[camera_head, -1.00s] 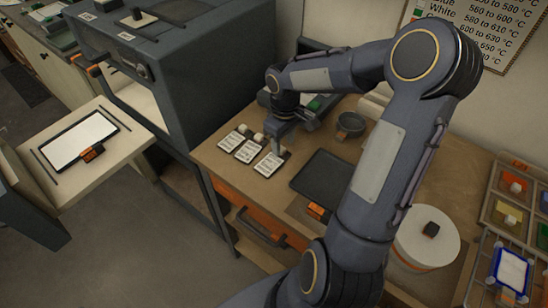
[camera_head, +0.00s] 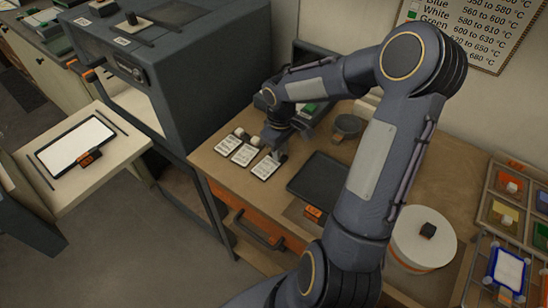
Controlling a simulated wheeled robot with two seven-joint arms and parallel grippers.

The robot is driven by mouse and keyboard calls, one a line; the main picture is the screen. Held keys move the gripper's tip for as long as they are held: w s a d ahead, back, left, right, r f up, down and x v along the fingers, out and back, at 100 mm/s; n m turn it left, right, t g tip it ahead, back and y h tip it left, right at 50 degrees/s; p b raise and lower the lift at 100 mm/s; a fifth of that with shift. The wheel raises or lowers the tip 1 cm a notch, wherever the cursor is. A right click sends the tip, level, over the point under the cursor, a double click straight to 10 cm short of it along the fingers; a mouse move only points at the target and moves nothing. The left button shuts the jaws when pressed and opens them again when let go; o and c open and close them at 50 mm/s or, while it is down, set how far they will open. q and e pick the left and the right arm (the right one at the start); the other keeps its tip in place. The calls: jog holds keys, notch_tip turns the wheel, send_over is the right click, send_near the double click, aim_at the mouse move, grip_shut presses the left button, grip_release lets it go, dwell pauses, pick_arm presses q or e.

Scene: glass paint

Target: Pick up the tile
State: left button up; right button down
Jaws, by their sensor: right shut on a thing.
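My right gripper (camera_head: 278,154) reaches down to the wooden bench, at the far end of the rightmost of three printed white cards (camera_head: 266,167). It is shut on a small tile there, which the fingers mostly hide; I cannot tell whether the tile is clear of its card. Small pale blocks (camera_head: 256,141) sit at the far ends of the other two cards. A larger white tile (camera_head: 76,143) lies in a dark-rimmed tray on the pale board at the left. A blue-edged white tile (camera_head: 508,270) lies in a holder at the lower right. My left gripper is out of view.
A dark kiln-like box (camera_head: 185,65) stands left of the bench. A dark empty tray (camera_head: 319,176) lies right of the cards. A round white turntable (camera_head: 422,240) and a divided box of colours (camera_head: 513,200) are farther right.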

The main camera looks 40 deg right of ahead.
aim_at(265, 166)
jog(key=shift+r, duration=0.1)
jog(key=shift+r, duration=0.55)
jog(key=a+r, duration=1.4)
jog(key=shift+s+r, duration=0.15)
jog(key=shift+r, duration=0.2)
